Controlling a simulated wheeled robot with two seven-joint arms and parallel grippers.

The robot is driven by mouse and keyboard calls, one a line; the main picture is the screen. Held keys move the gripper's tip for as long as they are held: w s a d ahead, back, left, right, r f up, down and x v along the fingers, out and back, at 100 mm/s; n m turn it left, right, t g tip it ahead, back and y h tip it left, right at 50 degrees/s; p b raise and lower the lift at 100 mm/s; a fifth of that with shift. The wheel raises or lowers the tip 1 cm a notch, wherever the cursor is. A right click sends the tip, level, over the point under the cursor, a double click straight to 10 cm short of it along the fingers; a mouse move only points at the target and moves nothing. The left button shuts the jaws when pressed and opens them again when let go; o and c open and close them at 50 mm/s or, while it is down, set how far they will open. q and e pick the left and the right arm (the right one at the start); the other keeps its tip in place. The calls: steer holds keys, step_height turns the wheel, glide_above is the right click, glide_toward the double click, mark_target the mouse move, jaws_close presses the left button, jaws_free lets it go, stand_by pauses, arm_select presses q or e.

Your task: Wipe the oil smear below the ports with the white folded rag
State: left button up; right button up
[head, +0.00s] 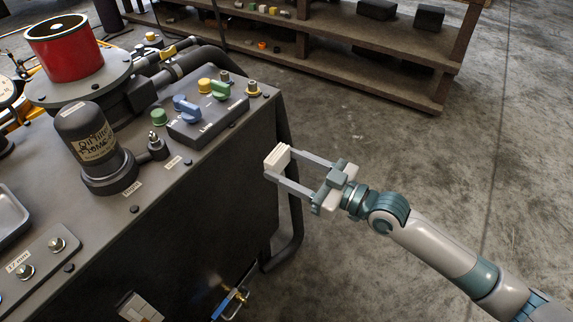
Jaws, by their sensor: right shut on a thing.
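My right gripper (268,166) is shut on the white folded rag (279,156). It holds the rag in the air, off the right end of the dark machine (215,225). The ports appear to be on the dark block (206,124) on the machine's top, with blue, green and yellow fittings. The rag is right of and a little below this block in the picture. I cannot make out the oil smear clearly; the machine's front face is dark. My left gripper is not in view.
A black filter canister (94,148) and a red cylinder (64,50) stand on the machine. A bent black bar (294,215) runs down its right end. A blue-handled valve (232,302) is low on the front. A wooden shelf (330,60) stands behind. The floor at right is clear.

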steer(key=shift+d, duration=0.15)
steer(key=shift+v, duration=1.4)
steer(key=shift+s, duration=0.1)
steer(key=shift+r, duration=0.1)
